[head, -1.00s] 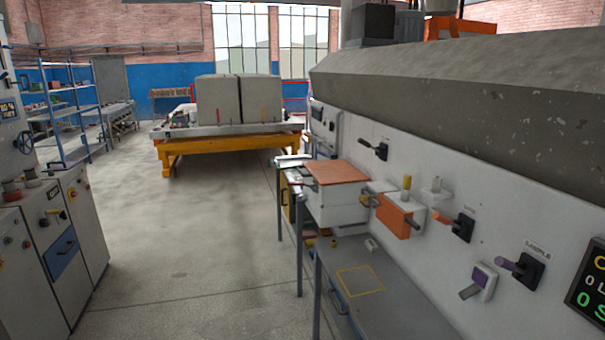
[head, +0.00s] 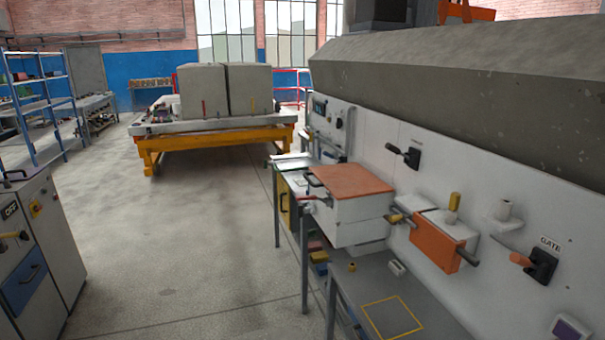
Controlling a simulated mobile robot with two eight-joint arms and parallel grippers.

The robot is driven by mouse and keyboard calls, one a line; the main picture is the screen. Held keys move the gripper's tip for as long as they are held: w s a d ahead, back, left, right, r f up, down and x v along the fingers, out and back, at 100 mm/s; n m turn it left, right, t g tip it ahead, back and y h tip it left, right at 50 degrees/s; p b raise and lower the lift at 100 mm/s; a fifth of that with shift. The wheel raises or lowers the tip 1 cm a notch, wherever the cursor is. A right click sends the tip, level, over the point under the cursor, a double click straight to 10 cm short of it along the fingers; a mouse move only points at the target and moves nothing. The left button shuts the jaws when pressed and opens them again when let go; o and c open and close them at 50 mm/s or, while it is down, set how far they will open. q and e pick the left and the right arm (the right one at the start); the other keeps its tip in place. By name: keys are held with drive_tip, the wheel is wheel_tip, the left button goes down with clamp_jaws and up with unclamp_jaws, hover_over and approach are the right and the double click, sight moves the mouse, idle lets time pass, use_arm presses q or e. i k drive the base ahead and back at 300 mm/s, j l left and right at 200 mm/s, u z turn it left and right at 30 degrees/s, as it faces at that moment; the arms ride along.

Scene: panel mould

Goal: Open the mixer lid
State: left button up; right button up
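A white box-shaped mixer (head: 352,214) stands right of centre against the pale panel wall. Its flat reddish-brown lid (head: 352,182) lies level on top and looks closed. A dark handle (head: 315,181) shows at the lid's left edge, and a red-ended lever (head: 312,198) sits just below it. Neither of my grippers is in view.
A grey bench (head: 405,290) with a yellow-outlined square is in front of the mixer. An orange block with a bar (head: 437,250) and a gate lever (head: 540,262) stick out from the wall. Cabinets (head: 40,250) stand at left. The floor (head: 190,240) between is clear.

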sight(347, 180)
drive_tip(key=i+j, duration=0.4)
drive_tip(key=i, duration=0.2)
drive_tip(key=i+j+z, duration=0.1)
drive_tip(key=i+j, duration=0.3)
drive_tip(key=i, duration=0.2)
